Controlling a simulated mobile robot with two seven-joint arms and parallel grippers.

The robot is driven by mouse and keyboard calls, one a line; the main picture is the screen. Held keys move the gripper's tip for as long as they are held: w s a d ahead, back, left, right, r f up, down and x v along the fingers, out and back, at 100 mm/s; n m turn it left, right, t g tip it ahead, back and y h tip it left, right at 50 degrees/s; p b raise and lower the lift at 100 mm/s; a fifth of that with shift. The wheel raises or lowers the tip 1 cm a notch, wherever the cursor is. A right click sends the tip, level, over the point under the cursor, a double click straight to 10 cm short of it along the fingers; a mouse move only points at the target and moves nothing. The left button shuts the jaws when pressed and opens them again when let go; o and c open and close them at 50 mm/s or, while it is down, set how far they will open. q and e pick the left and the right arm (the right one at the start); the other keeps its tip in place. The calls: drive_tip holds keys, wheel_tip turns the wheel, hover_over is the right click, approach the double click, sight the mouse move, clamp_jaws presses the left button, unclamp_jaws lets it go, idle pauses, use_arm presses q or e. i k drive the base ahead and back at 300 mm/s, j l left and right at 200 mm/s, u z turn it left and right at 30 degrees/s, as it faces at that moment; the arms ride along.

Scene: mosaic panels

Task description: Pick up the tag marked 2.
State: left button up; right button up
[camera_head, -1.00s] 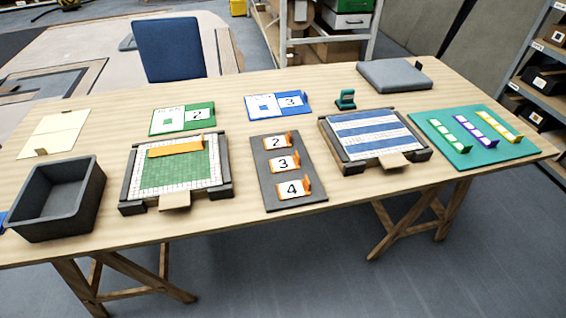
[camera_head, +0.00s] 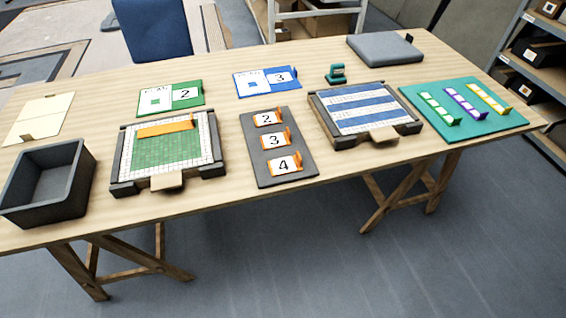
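The tag marked 2 (camera_head: 267,119) is a small white card with an orange edge and an upright orange tab at its right. It lies at the far end of a dark grey board (camera_head: 262,178) in the middle of the table. Below it on the same board lie the tag marked 3 (camera_head: 272,140) and the tag marked 4 (camera_head: 284,165). Neither of my grippers shows in the head view.
A green mosaic panel (camera_head: 165,150) with an orange bar stands left of the board, and a blue-striped panel (camera_head: 362,108) stands right. A dark bin (camera_head: 48,185) is at the left edge. A green card (camera_head: 186,94) and blue card (camera_head: 282,77) lie behind. A teal board (camera_head: 455,125) is far right.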

sight(274, 118)
drive_tip(key=i+l, duration=0.25)
drive_tip(key=l, duration=0.15)
drive_tip(key=i+l, duration=0.25)
drive_tip(key=l, duration=0.2)
drive_tip(key=i+l, duration=0.25)
drive_tip(key=l, duration=0.15)
